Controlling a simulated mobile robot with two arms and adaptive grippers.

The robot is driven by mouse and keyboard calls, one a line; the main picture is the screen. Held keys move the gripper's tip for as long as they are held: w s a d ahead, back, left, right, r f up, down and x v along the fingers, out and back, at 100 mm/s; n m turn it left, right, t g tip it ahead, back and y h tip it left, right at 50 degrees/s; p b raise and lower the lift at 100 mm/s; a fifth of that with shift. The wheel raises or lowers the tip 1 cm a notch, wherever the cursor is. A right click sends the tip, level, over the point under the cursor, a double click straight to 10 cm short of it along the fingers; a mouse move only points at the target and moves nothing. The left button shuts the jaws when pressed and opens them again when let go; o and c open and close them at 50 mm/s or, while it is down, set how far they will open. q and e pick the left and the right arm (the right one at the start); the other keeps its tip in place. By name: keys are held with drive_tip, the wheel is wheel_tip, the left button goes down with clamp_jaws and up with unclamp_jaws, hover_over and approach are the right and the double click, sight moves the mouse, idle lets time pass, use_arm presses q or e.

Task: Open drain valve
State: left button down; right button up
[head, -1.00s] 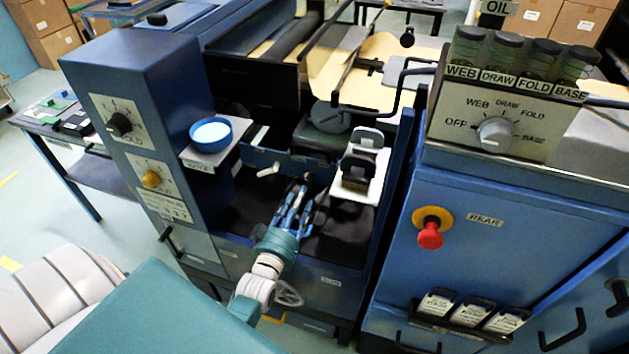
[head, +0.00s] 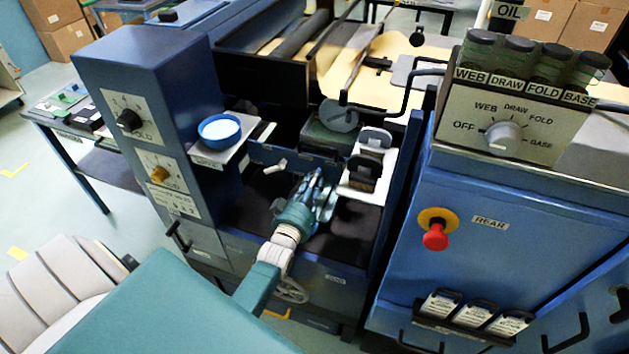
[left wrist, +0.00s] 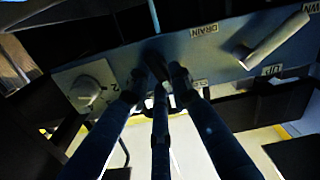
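In the left wrist view a grey panel carries a DRAIN label (left wrist: 204,31). A dark part (left wrist: 156,58), perhaps the drain valve handle, stands left of this label, by my fingertips; its shape is unclear. My left gripper (left wrist: 158,80) reaches toward it with its fingers apart. I cannot tell whether they touch it. In the head view my left gripper (head: 318,183) is inside the machine's open bay, right of a small pale lever (head: 275,167). The gripper hides the drain area there. My right gripper is not in view.
In the left wrist view a pale lever (left wrist: 275,41) is right of the DRAIN label and a round knob (left wrist: 86,90) is at left. In the head view a blue bowl (head: 220,131) stands on a left shelf, and a blue cabinet (head: 500,240) stands at right.

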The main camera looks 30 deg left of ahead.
use_arm(q)
drive_tip(key=shift+m, duration=0.3)
drive_tip(key=m, duration=0.3)
drive_tip(key=m+b, duration=0.1)
drive_tip(key=m, duration=0.3)
drive_tip(key=m+b, duration=0.1)
drive_tip(key=m, duration=0.3)
drive_tip(key=shift+d+f, duration=0.3)
drive_tip(key=shift+f, duration=0.1)
drive_tip(key=shift+m, duration=0.5)
drive_tip(key=c, duration=1.6)
unclamp_jaws()
drive_tip(key=shift+w, duration=0.1)
drive_tip(key=shift+o, duration=0.2)
